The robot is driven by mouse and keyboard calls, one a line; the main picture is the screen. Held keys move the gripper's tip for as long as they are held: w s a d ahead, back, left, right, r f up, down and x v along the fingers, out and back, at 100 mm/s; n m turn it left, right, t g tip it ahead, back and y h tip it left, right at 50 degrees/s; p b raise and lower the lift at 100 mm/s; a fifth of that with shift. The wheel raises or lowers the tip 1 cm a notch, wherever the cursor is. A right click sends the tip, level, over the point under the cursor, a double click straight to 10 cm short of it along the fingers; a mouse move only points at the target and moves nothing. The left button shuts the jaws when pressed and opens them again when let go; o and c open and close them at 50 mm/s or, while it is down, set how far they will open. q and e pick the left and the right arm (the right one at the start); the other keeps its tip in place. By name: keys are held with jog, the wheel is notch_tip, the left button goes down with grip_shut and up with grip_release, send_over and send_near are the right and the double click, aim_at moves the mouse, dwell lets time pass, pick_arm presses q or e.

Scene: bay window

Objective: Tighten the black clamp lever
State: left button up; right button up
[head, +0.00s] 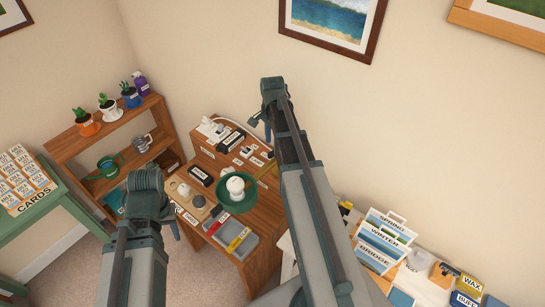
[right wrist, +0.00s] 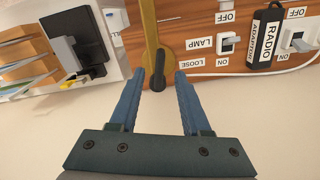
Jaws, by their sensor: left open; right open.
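The black clamp lever (right wrist: 158,72) shows in the right wrist view, at the base of a brass-coloured bar (right wrist: 149,25). Its free end points toward my right gripper (right wrist: 160,75). A LOOSE label (right wrist: 188,64) lies just right of the lever. My right gripper is open, with one finger on each side of the lever in the picture; I see no contact and cannot tell the depth. In the head view my right gripper (head: 263,123) hangs above the desk's back right; the lever cannot be made out there. My left gripper (head: 171,222) is open and empty, by the desk's left front.
A green lamp shade with a white bulb (head: 236,188) stands on the desk (head: 262,236). Switches and a RADIO adaptor (right wrist: 265,38) lie right of the lever. A black and grey object (right wrist: 82,42) is at left. A plant shelf (head: 84,140) stands left of the desk.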

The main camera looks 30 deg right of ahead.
aim_at(273, 151)
notch_tip(273, 151, down, 5)
jog(key=b, duration=0.4)
jog(key=shift+r, duration=0.1)
grip_shut()
